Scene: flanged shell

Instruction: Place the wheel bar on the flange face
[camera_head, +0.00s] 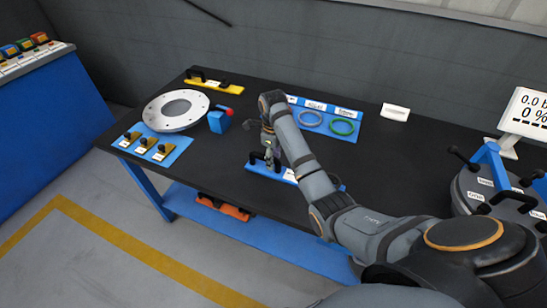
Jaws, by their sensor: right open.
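A pale, round, ring-shaped flange (159,119) lies on the dark table at the left, with a darker round centre. My right gripper (268,152) is open above the middle of the table. Below it is a blue bar or plate (288,174) with a black handle and a white label, partly hidden by my right arm. Another bar, yellow with black handles (226,88), lies at the back left. I cannot tell which one is the wheel bar. My left gripper is not in view.
A blue block with a red knob (216,123) stands beside the flange. A blue tray (176,154) with several small yellow-and-black pieces lies in front. A blue board holds a grey ring (311,119) and a green ring (342,127). A grey drum (475,188) stands at the right.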

